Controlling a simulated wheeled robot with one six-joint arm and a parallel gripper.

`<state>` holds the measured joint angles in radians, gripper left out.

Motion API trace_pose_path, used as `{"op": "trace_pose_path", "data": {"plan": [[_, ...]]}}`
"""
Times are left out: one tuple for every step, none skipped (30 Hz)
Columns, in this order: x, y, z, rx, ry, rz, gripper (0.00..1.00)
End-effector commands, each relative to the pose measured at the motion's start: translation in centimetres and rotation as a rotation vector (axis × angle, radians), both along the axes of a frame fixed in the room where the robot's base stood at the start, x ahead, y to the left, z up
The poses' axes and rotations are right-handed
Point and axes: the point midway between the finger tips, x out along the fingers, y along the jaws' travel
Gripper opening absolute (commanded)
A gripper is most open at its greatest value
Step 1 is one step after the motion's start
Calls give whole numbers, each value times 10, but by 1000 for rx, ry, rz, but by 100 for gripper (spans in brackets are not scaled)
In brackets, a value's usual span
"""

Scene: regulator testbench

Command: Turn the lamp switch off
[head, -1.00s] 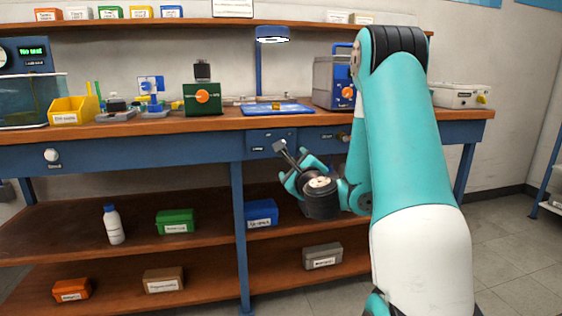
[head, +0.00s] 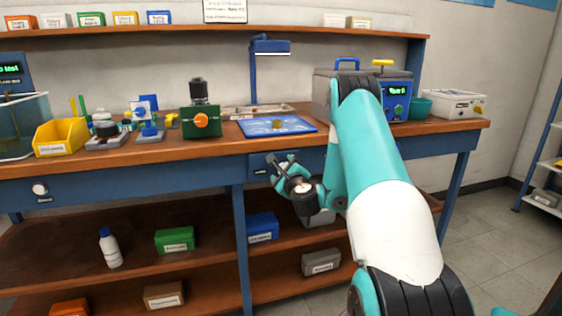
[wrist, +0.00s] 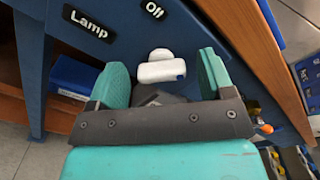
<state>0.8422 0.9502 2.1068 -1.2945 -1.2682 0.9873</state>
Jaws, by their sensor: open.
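My gripper (wrist: 161,60) is open, with one teal finger on each side of the switch in that view. I cannot tell whether either finger touches it. In the head view, my gripper (head: 284,166) is in front of the panel (head: 258,163) below the bench top, and the switch is not clearly visible there. The desk lamp (head: 270,46) stands at the back of the bench, with a bright underside.
A blue mat (head: 290,125) lies on the bench above the panel. A green block with an orange knob (head: 201,121) stands to its left and a grey machine (head: 322,96) to its right. Shelves with several boxes lie below; the lower shelf (head: 205,276) has bare areas.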

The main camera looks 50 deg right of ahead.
Motion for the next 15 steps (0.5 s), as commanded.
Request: {"op": "trace_pose_path", "data": {"plan": [[0, -2, 1, 0, 0, -1, 74], [0, -3, 1, 0, 0, -1, 74], [0, -3, 0, 0, 0, -2, 74], [0, -3, 0, 0, 0, -3, 74], [0, -3, 0, 0, 0, -3, 74], [0, -4, -1, 0, 0, -3, 74], [0, -4, -1, 0, 0, -3, 74], [0, -4, -1, 0, 0, -3, 74], [0, -4, -1, 0, 0, -3, 74], [0, -3, -1, 0, 0, -3, 72], [0, -3, -1, 0, 0, -3, 65], [0, -3, -1, 0, 0, -2, 56], [0, -3, -1, 0, 0, -1, 49], [0, -3, -1, 0, 0, -1, 42], [0, -3, 0, 0, 0, -1, 33]]}}
